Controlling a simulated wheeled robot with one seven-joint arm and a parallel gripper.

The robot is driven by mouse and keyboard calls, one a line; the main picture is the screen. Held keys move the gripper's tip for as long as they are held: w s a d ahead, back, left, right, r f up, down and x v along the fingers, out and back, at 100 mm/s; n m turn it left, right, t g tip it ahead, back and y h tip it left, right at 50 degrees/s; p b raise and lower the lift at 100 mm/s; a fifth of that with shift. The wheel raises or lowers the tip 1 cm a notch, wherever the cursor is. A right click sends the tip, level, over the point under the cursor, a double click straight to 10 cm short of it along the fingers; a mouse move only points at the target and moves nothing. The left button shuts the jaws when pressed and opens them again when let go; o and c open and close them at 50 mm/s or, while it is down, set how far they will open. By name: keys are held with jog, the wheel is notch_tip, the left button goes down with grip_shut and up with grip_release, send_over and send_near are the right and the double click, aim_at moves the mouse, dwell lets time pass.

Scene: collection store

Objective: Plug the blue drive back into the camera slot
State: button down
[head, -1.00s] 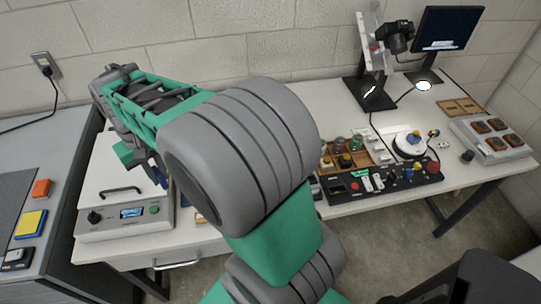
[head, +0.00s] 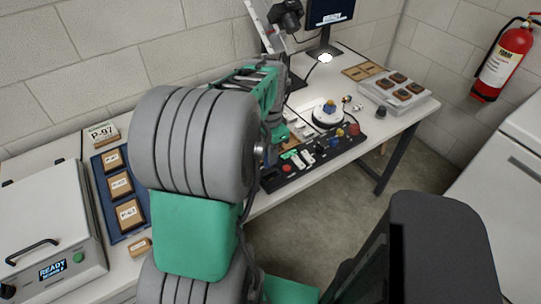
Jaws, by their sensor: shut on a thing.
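The black camera (head: 287,16) hangs on a stand at the top of the head view; I cannot make out its slot. My gripper (head: 281,138) is at the end of the green and grey arm, over the bench behind the control panel, below and in front of the camera stand. Its fingers are small and mostly hidden by my arm. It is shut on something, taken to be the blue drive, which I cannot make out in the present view.
A black control panel (head: 315,157) with buttons lies at the bench's front edge. A white round device (head: 328,116) sits behind it. A monitor (head: 328,12) stands beside the camera. A grey box with brown pads (head: 397,92) is at right. A blue tray (head: 105,187) with labelled blocks lies left.

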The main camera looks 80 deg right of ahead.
jog(key=shift+s+f, duration=0.15)
jog(key=shift+s, duration=0.15)
notch_tip(320, 180, down, 6)
jog(key=b, duration=0.4)
jog(key=shift+r, duration=0.2)
jog(key=shift+w+a, duration=0.15)
jog(key=shift+w, duration=0.05)
dwell(0.7)
jog(key=shift+f+b, duration=0.3)
jog(key=shift+f, duration=0.35)
jog(key=c, duration=1.7)
grip_release()
notch_tip(320, 180, up, 11)
jog(key=p, duration=0.8)
jog(key=shift+r+p, duration=0.1)
jog(key=shift+p, duration=0.2)
